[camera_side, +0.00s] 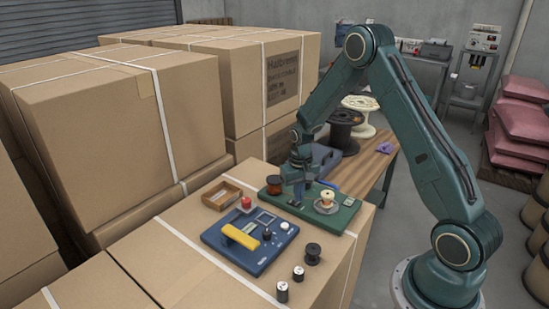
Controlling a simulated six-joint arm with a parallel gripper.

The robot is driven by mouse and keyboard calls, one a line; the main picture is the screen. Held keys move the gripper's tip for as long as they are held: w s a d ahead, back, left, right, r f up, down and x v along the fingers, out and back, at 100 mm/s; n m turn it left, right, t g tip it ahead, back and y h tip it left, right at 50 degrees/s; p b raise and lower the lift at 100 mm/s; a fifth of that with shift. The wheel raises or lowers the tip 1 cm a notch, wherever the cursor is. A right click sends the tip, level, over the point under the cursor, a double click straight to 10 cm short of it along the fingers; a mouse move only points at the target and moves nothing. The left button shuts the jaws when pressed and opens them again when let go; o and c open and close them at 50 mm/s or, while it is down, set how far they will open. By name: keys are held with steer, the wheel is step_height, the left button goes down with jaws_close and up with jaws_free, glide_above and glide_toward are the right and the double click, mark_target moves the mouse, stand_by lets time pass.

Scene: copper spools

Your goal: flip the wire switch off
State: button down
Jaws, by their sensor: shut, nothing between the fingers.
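My gripper (297,202) points down over the middle of a green board (343,217) on top of a cardboard box. Its fingers are shut and look empty, with the tips close to the board; I cannot tell whether they touch anything. A copper-coloured spool (274,184) stands on the board left of the gripper. A pale spool with copper wire (327,197) sits on a round metallic plate right of it. I cannot make out the wire switch; it may be small or hidden behind my gripper.
A blue board (235,257) with a yellow bar (240,236) and small knobs lies in front. A wooden tray (222,194) is to its left. Several dark spools (313,253) stand at the front right. Tall boxes (120,120) rise at the left. A wooden table (370,165) lies behind.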

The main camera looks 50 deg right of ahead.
mark_target(298, 204)
steer(key=shift+f, duration=0.8)
stand_by(0.7)
steer(key=shift+r, duration=3.45)
steer(key=shift+r, duration=0.15)
